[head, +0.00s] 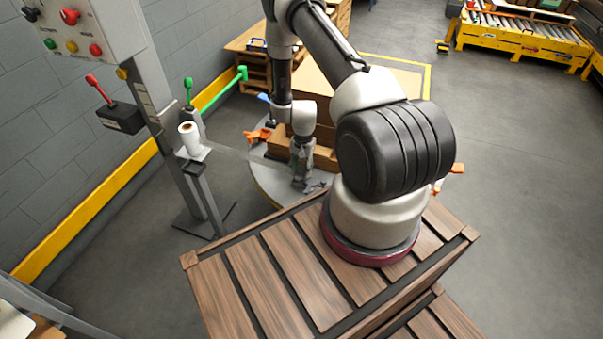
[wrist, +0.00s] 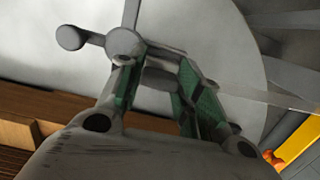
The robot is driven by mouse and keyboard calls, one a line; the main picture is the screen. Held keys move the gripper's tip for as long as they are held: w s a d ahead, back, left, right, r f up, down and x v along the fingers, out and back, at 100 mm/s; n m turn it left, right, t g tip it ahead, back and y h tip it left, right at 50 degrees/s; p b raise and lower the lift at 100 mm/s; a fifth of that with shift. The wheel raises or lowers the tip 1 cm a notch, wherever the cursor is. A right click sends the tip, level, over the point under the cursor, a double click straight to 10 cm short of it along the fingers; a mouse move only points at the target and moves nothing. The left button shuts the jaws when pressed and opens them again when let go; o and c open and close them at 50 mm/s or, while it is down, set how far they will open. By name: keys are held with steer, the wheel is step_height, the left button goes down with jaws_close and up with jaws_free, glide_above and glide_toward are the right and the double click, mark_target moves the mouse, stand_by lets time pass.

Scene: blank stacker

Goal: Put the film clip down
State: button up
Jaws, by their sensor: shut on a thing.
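My gripper (head: 300,180) reaches down low over the round grey turntable (head: 268,188), beside the boxes. In the wrist view its two green-padded fingers (wrist: 155,85) are closed around a grey piece, which I take for the film clip (wrist: 158,62). A grey bar with a round knob (wrist: 72,38) shows at the fingertips; I cannot tell whether it belongs to the clip. A thin clear strip of film (head: 245,163) runs from the white film roll (head: 190,137) to my gripper. It leaves the fingers to the right in the wrist view (wrist: 270,98). Contact with the turntable is unclear.
Brown cartons (head: 283,143) stand on the turntable right beside my gripper. The roll's mast (head: 205,190) stands to the left. An orange part (head: 258,135) sits behind the gripper. A slatted wooden platform (head: 290,265) is in front. Open floor lies to the right.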

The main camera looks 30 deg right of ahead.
steer(key=shift+f, duration=0.95)
steer(key=o, duration=0.8)
steer(key=shift+f, duration=0.1)
